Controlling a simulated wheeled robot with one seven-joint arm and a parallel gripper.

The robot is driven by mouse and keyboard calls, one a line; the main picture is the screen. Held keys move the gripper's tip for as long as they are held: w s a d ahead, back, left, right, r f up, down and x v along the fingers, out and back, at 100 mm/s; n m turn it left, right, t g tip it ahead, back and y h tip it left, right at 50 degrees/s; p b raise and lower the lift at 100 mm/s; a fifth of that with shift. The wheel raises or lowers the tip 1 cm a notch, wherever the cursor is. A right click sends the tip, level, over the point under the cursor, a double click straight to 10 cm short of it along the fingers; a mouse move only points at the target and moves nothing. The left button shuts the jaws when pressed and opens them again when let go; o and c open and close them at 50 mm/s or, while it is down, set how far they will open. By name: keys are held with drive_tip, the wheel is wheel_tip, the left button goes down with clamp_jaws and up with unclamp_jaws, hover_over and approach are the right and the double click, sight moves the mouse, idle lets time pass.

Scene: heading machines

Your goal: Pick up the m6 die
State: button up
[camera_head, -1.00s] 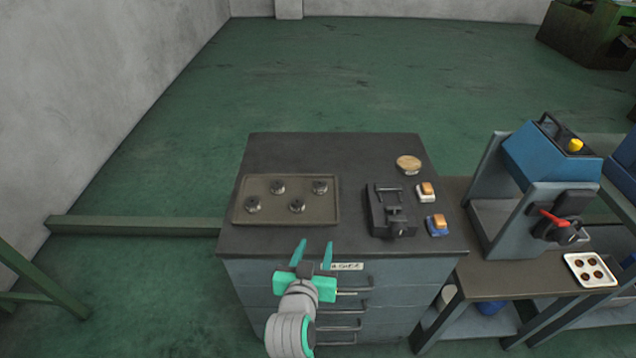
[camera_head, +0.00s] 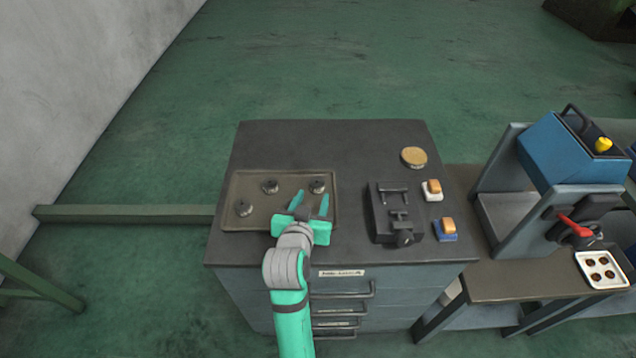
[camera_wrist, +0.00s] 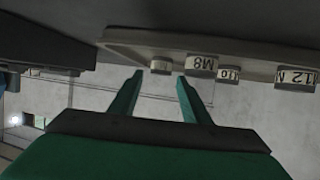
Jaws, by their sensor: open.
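The dies are small dark round pieces on a brown tray (camera_head: 232,180) on the cabinet top. In the head view I see a front-left die (camera_head: 243,208), a back-left die (camera_head: 270,187) and a back-right die (camera_head: 317,186). My gripper (camera_head: 311,198) is open and empty at the tray's front right, its fingers pointing towards the back-right die; it hides the front-right die. In the wrist view, labels read M8 (camera_wrist: 203,64), 10 (camera_wrist: 228,75) and 12 (camera_wrist: 297,77). A fourth piece (camera_wrist: 160,67), its label unreadable, shows between my fingertips (camera_wrist: 160,78). I read no M6 label.
A black clamp-like fixture (camera_head: 396,212) stands right of the tray. A blue machine (camera_head: 565,150) and white tray (camera_head: 603,268) are further right. The cabinet's back is clear.

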sight(315, 186)
drive_tip(key=shift+x, duration=3.45)
drive_tip(key=shift+a+r, duration=0.1)
drive_tip(key=shift+a, duration=0.05)
drive_tip(key=shift+r, duration=0.1)
clamp_jaws()
